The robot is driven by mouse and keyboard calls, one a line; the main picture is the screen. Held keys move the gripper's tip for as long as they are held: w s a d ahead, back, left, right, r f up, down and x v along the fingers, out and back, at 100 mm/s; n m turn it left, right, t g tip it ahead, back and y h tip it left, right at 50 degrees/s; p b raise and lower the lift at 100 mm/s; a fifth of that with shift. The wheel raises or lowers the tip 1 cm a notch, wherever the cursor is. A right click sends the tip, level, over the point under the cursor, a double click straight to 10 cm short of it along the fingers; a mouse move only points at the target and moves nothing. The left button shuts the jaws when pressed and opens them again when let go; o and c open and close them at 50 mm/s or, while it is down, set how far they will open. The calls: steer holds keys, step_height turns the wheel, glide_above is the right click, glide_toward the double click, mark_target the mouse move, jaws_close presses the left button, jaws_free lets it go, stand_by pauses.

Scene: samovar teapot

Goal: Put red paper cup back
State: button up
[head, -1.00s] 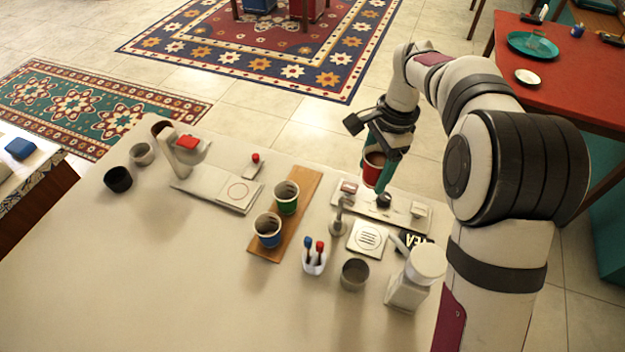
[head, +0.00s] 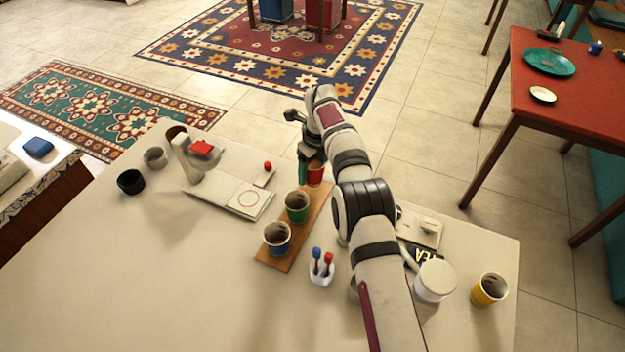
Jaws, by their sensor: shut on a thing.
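The red paper cup (head: 315,174) is at the far end of the wooden board (head: 274,262), behind the green cup. My gripper (head: 309,168) is shut on it from the left and far side. My arm partly covers the cup, and I cannot tell whether its base touches the board. The green cup (head: 297,206) and the blue cup (head: 277,238) stand upright on the board in a row with it, both dark inside.
A white holder with red and blue sticks (head: 321,268) stands right of the board. A white canister (head: 435,281) and a yellow cup (head: 489,290) are at right. A white machine (head: 228,190) with a red button (head: 267,166) is left. The table's front left is clear.

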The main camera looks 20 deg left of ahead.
mark_target(312, 181)
steer(key=shift+f, duration=1.95)
steer(key=shift+f, duration=0.1)
steer(key=o, duration=0.8)
steer(key=shift+o, duration=0.2)
step_height(312, 181, up, 12)
steer(key=d, duration=0.1)
steer(key=s+d+r+n, duration=0.45)
steer(key=d+r, duration=0.25)
steer(key=d, duration=0.2)
steer(key=s+d+r+n, duration=0.3)
steer(key=s+d+r, duration=0.25)
steer(key=d, duration=0.35)
steer(key=s+d+f+n, duration=0.2)
steer(key=s+d+n, duration=0.2)
steer(key=s, duration=0.9)
steer(key=s+d+f+n, duration=0.2)
steer(key=s+d+n, duration=0.3)
steer(key=s+d, duration=0.3)
steer(key=s, duration=0.4)
steer(key=shift+s+g+y, duration=0.3)
steer(key=shift+s+g, duration=0.1)
steer(key=shift+n, duration=0.25)
